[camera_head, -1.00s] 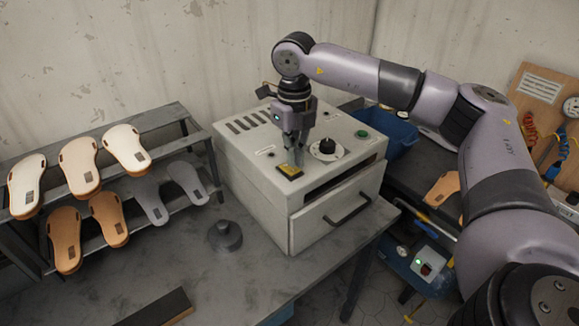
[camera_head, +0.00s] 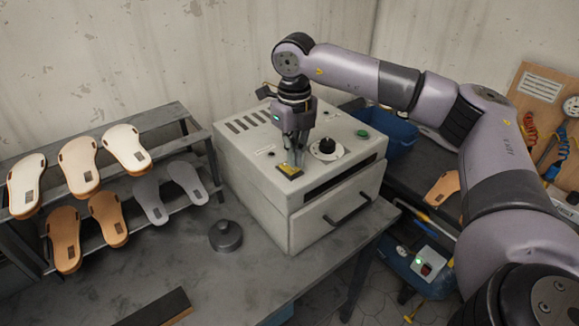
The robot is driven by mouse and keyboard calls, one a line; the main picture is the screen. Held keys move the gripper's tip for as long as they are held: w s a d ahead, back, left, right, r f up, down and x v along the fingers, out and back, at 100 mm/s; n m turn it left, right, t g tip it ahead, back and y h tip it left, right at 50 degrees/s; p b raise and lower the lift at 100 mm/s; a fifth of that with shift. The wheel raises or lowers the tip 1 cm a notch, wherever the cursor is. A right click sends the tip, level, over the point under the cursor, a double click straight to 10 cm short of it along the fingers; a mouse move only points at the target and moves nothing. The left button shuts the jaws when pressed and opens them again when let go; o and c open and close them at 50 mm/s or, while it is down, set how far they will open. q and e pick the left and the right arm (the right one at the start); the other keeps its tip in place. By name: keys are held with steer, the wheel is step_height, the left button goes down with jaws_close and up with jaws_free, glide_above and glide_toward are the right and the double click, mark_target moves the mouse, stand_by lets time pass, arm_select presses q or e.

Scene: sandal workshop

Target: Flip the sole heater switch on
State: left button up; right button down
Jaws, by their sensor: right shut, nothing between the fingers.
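The sole heater (camera_head: 262,194) is a pale grey box on the table, with vent slots, a black dial (camera_head: 327,147), a green button (camera_head: 362,134) and a front drawer with a dark handle. A small switch on a yellow and black plate (camera_head: 289,171) sits near the top's front edge. My right gripper (camera_head: 297,162) points down from above, shut and empty, with its fingertips at or just above the switch plate. The fingers partly cover the switch, so its position and any contact cannot be told. My left gripper is not in view.
A rack (camera_head: 148,119) with several white, tan and grey soles stands at the left. A dark round weight (camera_head: 225,236) sits on the table (camera_head: 262,273) in front of the heater. A blue bin (camera_head: 398,137) is behind at the right.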

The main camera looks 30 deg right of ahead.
mark_target(293, 170)
steer(key=shift+s+f+b, duration=0.1)
steer(key=shift+f+b, duration=0.7)
steer(key=shift+f, duration=0.3)
stand_by(0.3)
steer(key=shift+r+p, duration=0.65)
steer(key=shift+r, duration=0.2)
steer(key=shift+r+p, duration=1.6)
steer(key=shift+r, duration=1.1)
